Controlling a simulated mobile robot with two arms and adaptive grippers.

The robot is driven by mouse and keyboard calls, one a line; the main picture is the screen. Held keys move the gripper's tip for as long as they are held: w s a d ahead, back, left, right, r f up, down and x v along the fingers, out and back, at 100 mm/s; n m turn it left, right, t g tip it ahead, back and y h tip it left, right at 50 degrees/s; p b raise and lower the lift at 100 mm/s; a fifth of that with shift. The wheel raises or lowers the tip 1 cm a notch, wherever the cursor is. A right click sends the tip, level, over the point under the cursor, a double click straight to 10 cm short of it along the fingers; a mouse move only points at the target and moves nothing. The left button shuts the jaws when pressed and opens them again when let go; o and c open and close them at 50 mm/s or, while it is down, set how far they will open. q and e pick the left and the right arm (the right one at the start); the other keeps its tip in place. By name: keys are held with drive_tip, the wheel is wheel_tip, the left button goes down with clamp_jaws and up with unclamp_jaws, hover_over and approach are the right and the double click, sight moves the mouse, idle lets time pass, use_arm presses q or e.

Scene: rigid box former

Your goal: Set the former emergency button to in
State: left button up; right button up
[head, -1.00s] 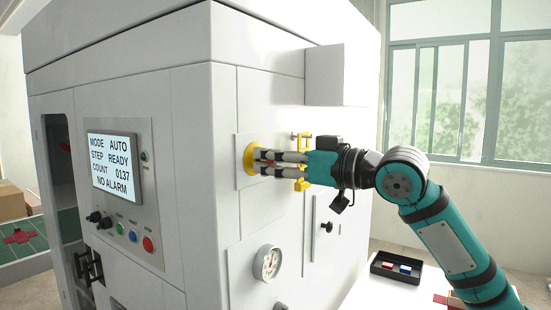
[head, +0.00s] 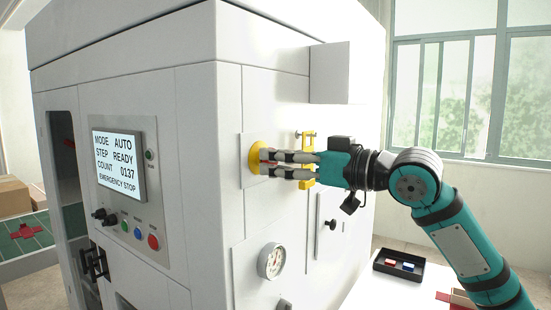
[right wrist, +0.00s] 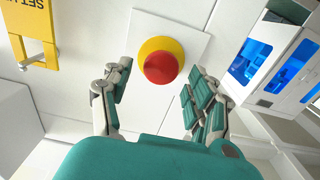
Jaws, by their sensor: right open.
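The emergency button is a red cap (right wrist: 161,68) on a yellow round base, mounted on a square plate on the machine's side wall. In the head view its yellow base (head: 254,157) shows just left of my right fingertips, and the cap is mostly hidden by the fingers. My right gripper (head: 267,163) points at the button from the right. In the right wrist view its two fingers (right wrist: 152,88) are open, one either side of and short of the cap, with nothing between them. The machine's display (head: 117,162) reads MODE AUTO, STEP READY, COUNT 0137, EMERGENCY STOP. My left gripper is not seen.
A yellow bracket (head: 308,170) sits on the wall behind my right fingers. A round gauge (head: 271,261) is below. A black tray (head: 399,265) with red and blue pieces lies on the white table at lower right.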

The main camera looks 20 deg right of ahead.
drive_tip(key=v, duration=1)
drive_tip(key=shift+d, duration=0.1)
